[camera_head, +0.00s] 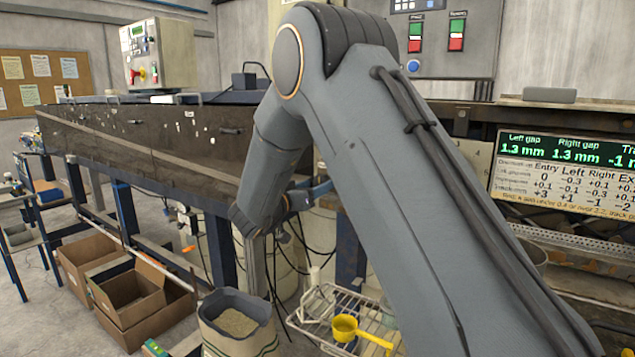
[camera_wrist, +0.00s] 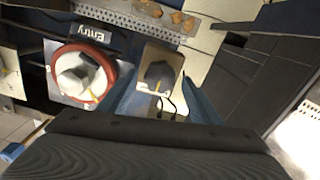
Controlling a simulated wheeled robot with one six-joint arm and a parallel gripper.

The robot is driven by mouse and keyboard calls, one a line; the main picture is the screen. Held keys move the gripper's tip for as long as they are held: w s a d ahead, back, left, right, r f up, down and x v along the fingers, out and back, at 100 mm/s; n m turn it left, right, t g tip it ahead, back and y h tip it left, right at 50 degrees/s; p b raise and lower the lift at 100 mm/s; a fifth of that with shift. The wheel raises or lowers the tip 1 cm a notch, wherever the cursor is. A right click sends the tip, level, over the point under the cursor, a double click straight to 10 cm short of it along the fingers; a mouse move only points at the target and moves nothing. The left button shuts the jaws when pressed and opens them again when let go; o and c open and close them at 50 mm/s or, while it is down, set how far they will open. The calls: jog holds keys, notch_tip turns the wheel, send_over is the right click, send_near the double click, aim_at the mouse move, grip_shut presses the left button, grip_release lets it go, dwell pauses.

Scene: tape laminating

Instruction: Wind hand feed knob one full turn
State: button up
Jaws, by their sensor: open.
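In the wrist view, a small dark rounded knob (camera_wrist: 160,74) with a pale pointer mark sits on a light square metal plate (camera_wrist: 149,55). I take it to be the hand feed knob, though no label on it can be read. My gripper (camera_wrist: 160,92) is open, its two blue fingers to the left and right of this knob in the picture. I cannot tell whether either finger touches it. In the head view, my arm covers much of the middle, and the knob cannot be made out.
Left of the knob is a white dial in a red ring (camera_wrist: 83,76), below an "Entry" label (camera_wrist: 90,39). In the head view, a screen (camera_head: 562,172) reads left and right gap 1.3 mm. A wire rack with a yellow scoop (camera_head: 345,328) and a sack (camera_head: 238,325) stand low in front.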

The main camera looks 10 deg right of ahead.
jog(key=shift+x, duration=0.9)
jog(key=c, duration=1.1)
jog(key=shift+o, duration=0.2)
jog(key=shift+m, duration=0.3)
